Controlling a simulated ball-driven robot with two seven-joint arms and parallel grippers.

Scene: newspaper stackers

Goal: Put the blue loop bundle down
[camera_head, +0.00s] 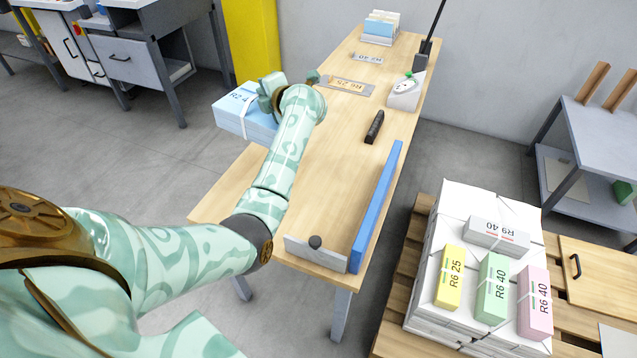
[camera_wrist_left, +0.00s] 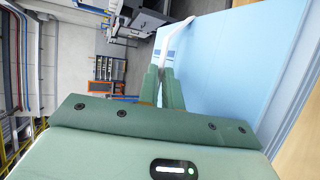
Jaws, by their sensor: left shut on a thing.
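The blue loop bundle (camera_head: 243,117) is a light-blue stack with a white band and a printed label. It is at the left long edge of the wooden table (camera_head: 330,150) in the head view. My left gripper (camera_head: 270,92) is shut on it, at its upper right side. In the left wrist view the bundle (camera_wrist_left: 225,60) fills the upper right, with the green fingers of my left gripper (camera_wrist_left: 167,88) closed at its white band (camera_wrist_left: 180,30). I cannot tell whether the bundle touches the table. My right gripper is not in view.
A blue rail (camera_head: 378,205) and a metal end plate (camera_head: 315,254) bound the table's near end. A black object (camera_head: 374,127), a scale (camera_head: 405,92) and another stack (camera_head: 381,28) stand farther along. A pallet (camera_head: 395,325) with white, yellow, green and pink bundles is at right.

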